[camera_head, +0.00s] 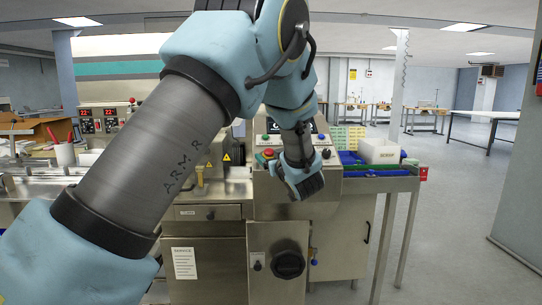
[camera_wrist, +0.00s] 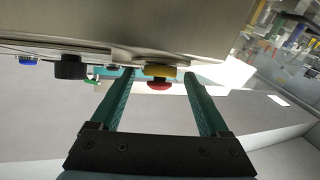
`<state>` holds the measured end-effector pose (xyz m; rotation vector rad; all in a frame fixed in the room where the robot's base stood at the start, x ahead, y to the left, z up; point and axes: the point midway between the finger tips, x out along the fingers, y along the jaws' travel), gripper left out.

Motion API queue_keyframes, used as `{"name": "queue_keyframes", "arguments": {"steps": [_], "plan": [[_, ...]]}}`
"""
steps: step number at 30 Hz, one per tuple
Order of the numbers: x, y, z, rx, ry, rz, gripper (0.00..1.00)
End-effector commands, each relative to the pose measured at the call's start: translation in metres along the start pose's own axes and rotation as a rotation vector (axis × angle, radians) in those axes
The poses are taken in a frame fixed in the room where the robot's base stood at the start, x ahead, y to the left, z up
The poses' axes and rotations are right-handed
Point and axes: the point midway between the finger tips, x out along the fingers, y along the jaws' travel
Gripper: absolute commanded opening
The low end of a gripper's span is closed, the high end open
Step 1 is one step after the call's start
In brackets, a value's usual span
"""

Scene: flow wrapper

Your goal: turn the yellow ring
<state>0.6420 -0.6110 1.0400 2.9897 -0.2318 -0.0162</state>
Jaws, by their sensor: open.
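The yellow ring (camera_wrist: 160,71) is a short collar around a red mushroom button (camera_wrist: 159,86) on the metal control panel (camera_wrist: 185,22) in the wrist view. In the head view the red button (camera_head: 268,152) shows at the left of the panel, left of my wrist; the ring there is too small to make out clearly. My gripper (camera_wrist: 159,77) is open and empty. Its two teal fingers point at the panel, with the ring and button between the tips in the picture and a gap at each side. I cannot tell how far the tips are from the panel.
A black knob (camera_wrist: 70,66), a green button (camera_wrist: 92,81) and a blue button (camera_wrist: 27,60) are on the same panel. In the head view, a white bin (camera_head: 379,151) and blue trays stand on the right side table (camera_head: 385,184). The floor to the right is clear.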

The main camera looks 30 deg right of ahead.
Motion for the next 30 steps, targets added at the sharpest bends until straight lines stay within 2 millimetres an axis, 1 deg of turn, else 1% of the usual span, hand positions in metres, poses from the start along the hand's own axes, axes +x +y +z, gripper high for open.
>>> {"name": "queue_keyframes", "arguments": {"steps": [3, 24, 30], "plan": [[-0.0002, 0.0, 0.0, 0.0, 0.0, 0.0, 0.79], [-0.0006, 0.0, 0.0, 0.0, 0.0, 0.0, 0.0], [-0.0006, -0.0005, 0.0005, 0.002, -0.001, 0.004, 0.0]]}}
